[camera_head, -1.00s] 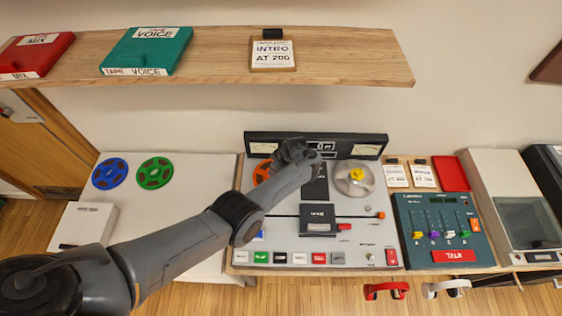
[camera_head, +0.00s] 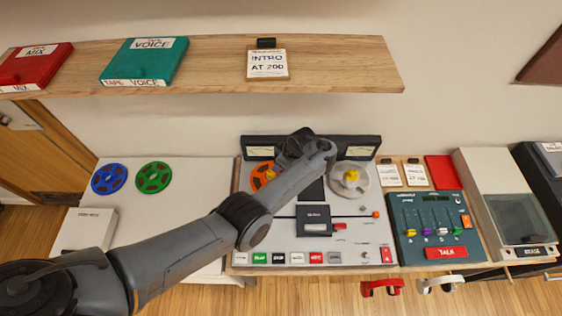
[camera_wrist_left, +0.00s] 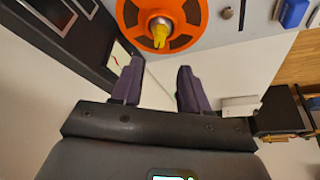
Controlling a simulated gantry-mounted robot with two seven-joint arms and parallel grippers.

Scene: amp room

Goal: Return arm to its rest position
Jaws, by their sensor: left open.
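My left arm (camera_head: 190,240) comes in from the lower left and reaches over the tape machine (camera_head: 345,225). Its wrist end is in front of the machine's dark meter panel (camera_head: 365,147). In the left wrist view my left gripper (camera_wrist_left: 158,82) is open, with its two dark fingers apart and nothing between them. An orange reel (camera_wrist_left: 160,22) with a yellow hub lies beyond the fingertips; it also shows partly behind the arm in the head view (camera_head: 258,178). The fingertips are hidden by the wrist in the head view. My right gripper is not in view.
A wooden shelf (camera_head: 350,72) with red and teal tape boxes hangs above. Blue (camera_head: 109,178) and green (camera_head: 154,177) reels lie on the white surface at left. A mixer (camera_head: 435,228) is at right. Headphones (camera_head: 382,287) hang at the front edge.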

